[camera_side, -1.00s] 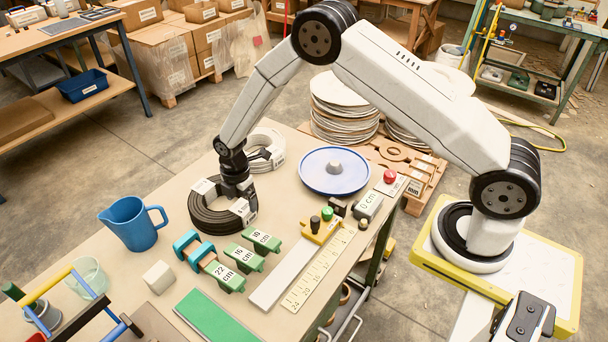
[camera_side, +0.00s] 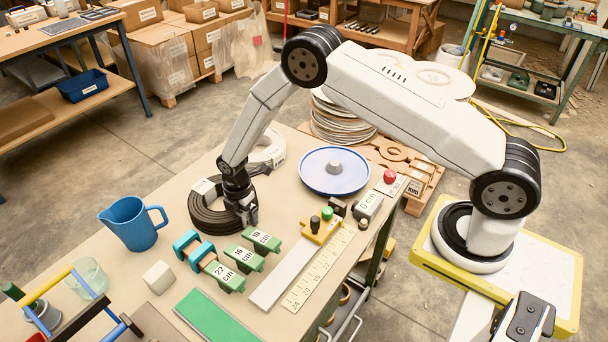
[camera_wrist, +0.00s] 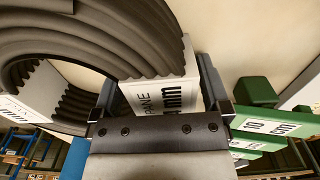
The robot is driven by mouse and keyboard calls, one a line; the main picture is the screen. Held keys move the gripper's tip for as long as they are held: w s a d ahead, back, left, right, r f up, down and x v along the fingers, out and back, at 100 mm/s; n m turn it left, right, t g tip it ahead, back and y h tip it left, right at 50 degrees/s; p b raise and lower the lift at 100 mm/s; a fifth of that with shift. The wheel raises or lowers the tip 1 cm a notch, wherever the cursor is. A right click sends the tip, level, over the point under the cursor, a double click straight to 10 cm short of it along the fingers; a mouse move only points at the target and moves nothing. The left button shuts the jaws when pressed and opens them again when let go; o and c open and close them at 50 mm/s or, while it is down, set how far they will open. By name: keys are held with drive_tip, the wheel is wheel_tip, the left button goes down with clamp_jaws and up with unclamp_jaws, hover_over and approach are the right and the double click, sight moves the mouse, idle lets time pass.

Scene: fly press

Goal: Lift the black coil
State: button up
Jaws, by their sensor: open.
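The black coil (camera_side: 204,216) lies flat on the bench, with white labels wrapped around it. My gripper (camera_side: 248,216) is low at the coil's right side and hides part of it. In the wrist view the coil (camera_wrist: 130,38) fills the upper left, and its labelled section sits between the two fingers of my gripper (camera_wrist: 160,95). The jaws are open, with one finger inside the ring and one outside. I cannot tell whether either finger touches the coil.
A white coil (camera_side: 268,150) lies just behind. Green blocks with length labels (camera_side: 262,241) stand close in front. A blue jug (camera_side: 133,226) is left, and a blue round plate (camera_side: 334,171) is right. Above the bench there is free room.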

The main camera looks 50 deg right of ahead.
clamp_jaws()
idle(1.2)
drive_tip(key=shift+w, duration=0.1)
